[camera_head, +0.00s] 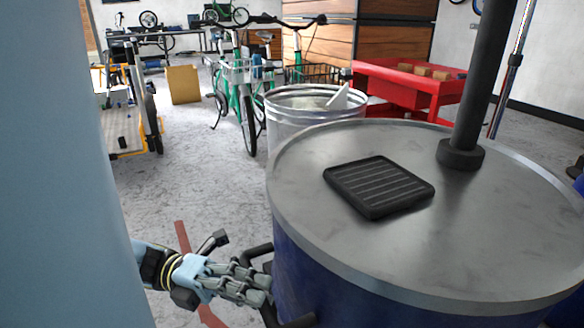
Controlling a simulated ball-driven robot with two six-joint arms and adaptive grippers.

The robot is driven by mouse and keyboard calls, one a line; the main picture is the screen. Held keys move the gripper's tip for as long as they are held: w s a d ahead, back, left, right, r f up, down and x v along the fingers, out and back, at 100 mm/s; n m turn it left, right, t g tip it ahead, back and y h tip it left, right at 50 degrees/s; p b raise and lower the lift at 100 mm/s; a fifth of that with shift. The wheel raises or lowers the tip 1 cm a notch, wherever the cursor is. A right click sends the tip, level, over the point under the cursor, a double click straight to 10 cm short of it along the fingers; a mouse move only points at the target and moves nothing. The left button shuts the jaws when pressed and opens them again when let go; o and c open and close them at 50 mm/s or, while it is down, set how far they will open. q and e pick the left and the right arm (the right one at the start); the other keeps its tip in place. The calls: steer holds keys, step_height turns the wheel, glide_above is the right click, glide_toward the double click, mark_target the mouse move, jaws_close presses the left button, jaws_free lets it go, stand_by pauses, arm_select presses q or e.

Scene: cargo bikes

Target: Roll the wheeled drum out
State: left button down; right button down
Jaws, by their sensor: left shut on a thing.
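A large drum (300,262) with a dark blue side and a grey metal lid fills the right foreground. A black ribbed pad (378,186) lies on its lid, and a black post with a round collar (460,154) stands on the lid's far side. My left gripper (262,284) is at the drum's left side, shut on a black bar handle (258,252) there. The drum's lower part and any wheels are out of view. My right gripper is not in view.
A metal bin (290,115) stands just behind the drum, with a red workbench (410,88) behind right. Green cargo bikes (246,105) and a cart (125,130) stand farther back. Open grey floor (195,185) lies left of the drum. A pale blue surface covers the left edge.

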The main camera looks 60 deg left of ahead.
arm_select(q)
steer(key=shift+s+r, duration=0.1)
steer(key=c, duration=1.2)
jaws_free()
steer(key=shift+s+a, duration=0.1)
steer(key=shift+s, duration=0.05)
steer(key=shift+c, duration=0.2)
steer(key=v, duration=1.2)
